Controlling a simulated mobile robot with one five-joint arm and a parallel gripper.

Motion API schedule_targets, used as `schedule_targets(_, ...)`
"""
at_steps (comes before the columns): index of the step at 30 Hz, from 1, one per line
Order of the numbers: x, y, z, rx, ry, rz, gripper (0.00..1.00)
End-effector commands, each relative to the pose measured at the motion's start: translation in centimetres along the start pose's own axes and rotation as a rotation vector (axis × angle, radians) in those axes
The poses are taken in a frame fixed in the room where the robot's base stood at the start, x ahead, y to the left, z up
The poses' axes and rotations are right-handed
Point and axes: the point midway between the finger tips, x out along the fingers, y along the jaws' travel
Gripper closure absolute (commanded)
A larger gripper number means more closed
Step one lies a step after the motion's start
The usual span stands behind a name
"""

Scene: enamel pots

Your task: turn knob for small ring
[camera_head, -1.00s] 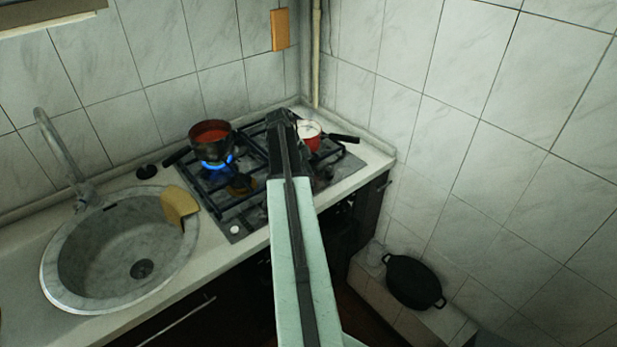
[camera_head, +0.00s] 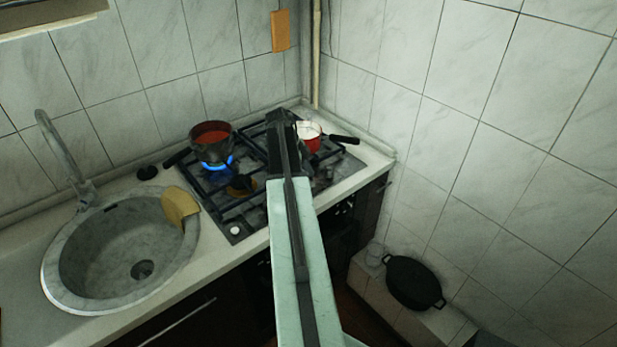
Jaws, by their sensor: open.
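The gas hob (camera_head: 243,212) stands in the counter corner with dark grates. A white knob (camera_head: 236,230) shows at its front left corner; any other knobs are hidden behind my arm or too small to make out. A blue flame (camera_head: 217,164) burns under a dark pot with a red inside (camera_head: 212,140) on the back left ring. The front left ring (camera_head: 240,186) has no pot and no visible flame. My gripper (camera_head: 281,116) is open and appears over the hob's middle, right of the white knob in the picture. Its fingers are hard to make out.
A black lidded pot (camera_head: 413,281) sits on a low ledge at right.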

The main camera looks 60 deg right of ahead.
Motion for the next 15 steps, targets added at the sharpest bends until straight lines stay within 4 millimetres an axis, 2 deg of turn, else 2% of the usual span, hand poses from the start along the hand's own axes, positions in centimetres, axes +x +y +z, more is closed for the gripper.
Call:
schedule_targets(9, -6.2, -0.1, -0.3, -0.001, 0.0, -0.001, 0.47)
schedule_targets(12, -7.3, 0.0, -0.2, -0.001, 0.0, 0.0, 0.47)
schedule_targets(15, -7.5, 0.0, -0.1, 0.0, 0.0, 0.0, 0.47)
